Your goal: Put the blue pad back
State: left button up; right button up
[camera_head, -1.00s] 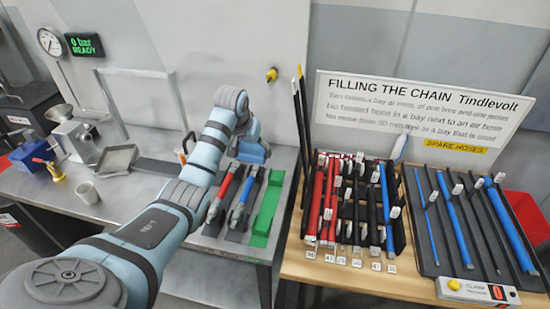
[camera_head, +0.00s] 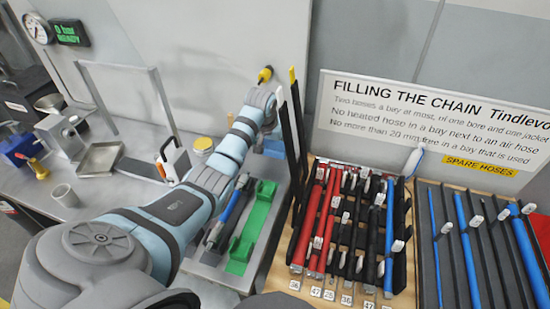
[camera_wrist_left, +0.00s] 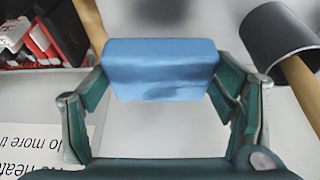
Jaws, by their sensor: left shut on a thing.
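The blue pad (camera_wrist_left: 160,68) is a plain block held between the two fingers of my left gripper (camera_wrist_left: 160,78) in the left wrist view. In the head view my left gripper (camera_head: 268,132) is at the end of the arm, above the back of the grey bench, left of tall dark bars. It is mostly hidden by the wrist, and a bit of the blue pad (camera_head: 273,148) shows beside it. The pad is clear of the bench as far as I can tell. My right gripper is not in view.
A green holder (camera_head: 252,220) and a blue-handled tool (camera_head: 232,205) lie on the bench below the arm. Tall dark bars (camera_head: 290,125) stand close right of the gripper. The hose rack (camera_head: 350,225) and sign (camera_head: 420,120) are farther right. A dark cylinder (camera_wrist_left: 275,35) appears beside the pad.

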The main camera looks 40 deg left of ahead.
aim_at(268, 156)
pick_arm(q)
jog(key=f, duration=0.1)
jog(key=s+f, duration=0.1)
jog(key=f, duration=0.1)
jog(key=shift+s+a, duration=0.25)
jog(key=shift+s, duration=0.15)
jog(key=shift+s+b+x, duration=0.25)
jog(key=shift+b+x, duration=0.2)
jog(key=shift+x, duration=0.75)
jog(key=shift+w+f, duration=0.1)
jog(key=shift+f, duration=0.05)
jog(key=o, duration=0.8)
jog(key=shift+w, duration=0.1)
jog(key=shift+c, duration=0.2)
jog(key=o, duration=0.3)
jog(key=shift+d, duration=0.1)
jog(key=shift+o, duration=0.7)
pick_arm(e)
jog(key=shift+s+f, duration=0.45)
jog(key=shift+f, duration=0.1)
pick_arm(q)
jog(key=shift+r, duration=0.2)
